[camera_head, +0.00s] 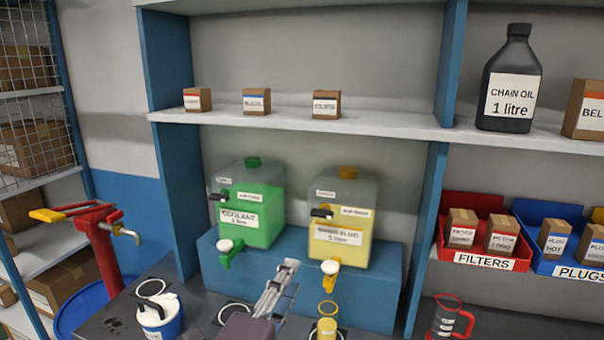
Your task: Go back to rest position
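My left gripper (290,265) is at the bottom middle, its silver fingers pointing up and away over the dark counter. It shows in front of the blue stand, between the two dispensers' taps in the picture. Its fingers lie close together from this angle, so I cannot tell whether it is open or shut. I see nothing held in it. My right gripper is not in view.
Green coolant (251,205) and yellow (342,218) dispensers sit on a blue stand (385,285). A blue-and-white container (160,318), a small yellow container (327,328) and a red-handled jug (445,318) stand on the counter. A red pump (100,250) is at left.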

